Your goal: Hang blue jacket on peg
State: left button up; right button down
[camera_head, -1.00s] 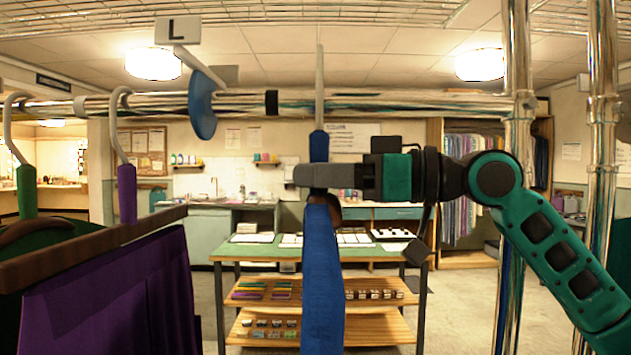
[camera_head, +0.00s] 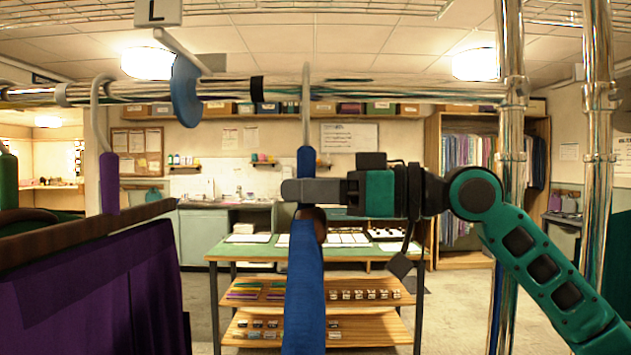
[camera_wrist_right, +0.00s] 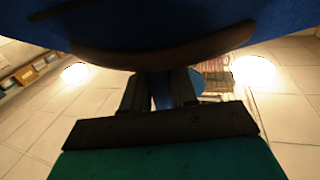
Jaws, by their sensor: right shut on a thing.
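The blue jacket (camera_head: 306,290) hangs from a hanger with a brown bar, a blue neck (camera_head: 306,160) and a pale hook (camera_head: 306,95), seen nearly edge-on in the head view. My right gripper (camera_head: 305,191) is shut on the hanger's neck. In the right wrist view the blue cloth (camera_wrist_right: 160,20) and brown bar (camera_wrist_right: 160,55) fill the top, above my fingers (camera_wrist_right: 160,90). The hook's top overlaps the chrome rail (camera_head: 400,91); I cannot tell whether it rests on it. No separate peg shows. My left gripper is not in view.
A purple garment (camera_head: 100,295) and a green one (camera_head: 10,180) hang further left. Chrome posts (camera_head: 510,80) stand right.

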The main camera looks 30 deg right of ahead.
dwell(0.3)
jog(key=c, duration=1.1)
grip_release()
jog(key=o, duration=0.3)
jog(key=shift+f, duration=0.15)
jog(key=o, duration=0.5)
